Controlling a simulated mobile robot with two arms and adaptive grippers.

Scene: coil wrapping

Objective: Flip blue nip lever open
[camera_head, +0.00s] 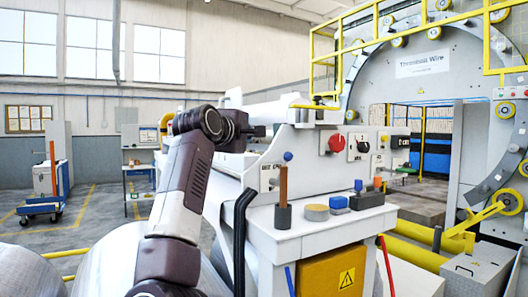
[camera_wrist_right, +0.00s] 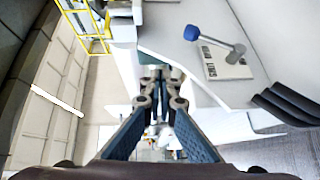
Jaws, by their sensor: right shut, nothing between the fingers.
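The nip lever has a blue knob (camera_head: 288,156) and stands on the white machine panel beside a small lettered plate (camera_head: 268,178), partly behind a wooden handle. In the right wrist view the lever's blue knob (camera_wrist_right: 192,32) is at the end of a grey shaft, to the upper right of the fingers. My right gripper (camera_head: 258,131) is left of the knob and a little above it in the head view, apart from it. In the right wrist view its blue-sided fingers (camera_wrist_right: 157,85) meet at the tips, shut and empty. My left gripper is not in view.
A red knob (camera_head: 337,143) is further right.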

